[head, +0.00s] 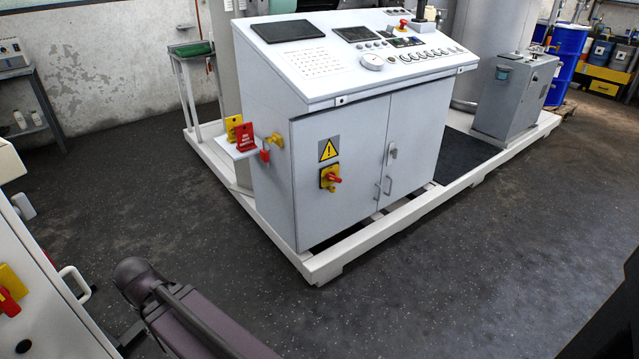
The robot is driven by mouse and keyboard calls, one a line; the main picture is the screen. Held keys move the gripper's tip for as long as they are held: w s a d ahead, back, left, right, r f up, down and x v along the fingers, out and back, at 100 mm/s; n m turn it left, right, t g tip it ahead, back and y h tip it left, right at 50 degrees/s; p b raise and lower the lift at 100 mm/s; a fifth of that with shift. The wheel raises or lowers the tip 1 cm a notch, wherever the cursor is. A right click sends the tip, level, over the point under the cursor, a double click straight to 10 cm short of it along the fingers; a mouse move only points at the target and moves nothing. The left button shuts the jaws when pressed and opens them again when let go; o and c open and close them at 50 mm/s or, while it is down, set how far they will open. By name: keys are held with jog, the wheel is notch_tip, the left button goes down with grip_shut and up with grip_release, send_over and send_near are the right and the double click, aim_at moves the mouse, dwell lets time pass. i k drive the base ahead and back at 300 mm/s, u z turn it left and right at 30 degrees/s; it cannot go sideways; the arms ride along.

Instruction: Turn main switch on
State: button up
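A rotary switch with a red handle on a yellow plate (330,178) sits on the left door of the grey control cabinet (350,215). Its handle points to the right in the head view. A yellow warning triangle (328,149) is just above it. A second red and yellow switch (9,303) shows on a white cabinet (30,310) at the left edge, partly cut off. I cannot tell from the picture which one is the main switch. My gripper is not in view.
The cabinet stands on a low white frame (345,262) that juts out at floor level. A small shelf with yellow and red tags (244,136) sticks out on its left. Dark floor (400,290) in front is clear. Blue drums (567,55) stand far right.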

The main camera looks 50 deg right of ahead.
aim_at(330, 177)
jog(key=u, duration=0.2)
jog(key=k, duration=1.05)
jog(key=z, duration=3.85)
jog(key=i, duration=0.1)
jog(key=u, duration=1.95)
jog(key=i, duration=0.7)
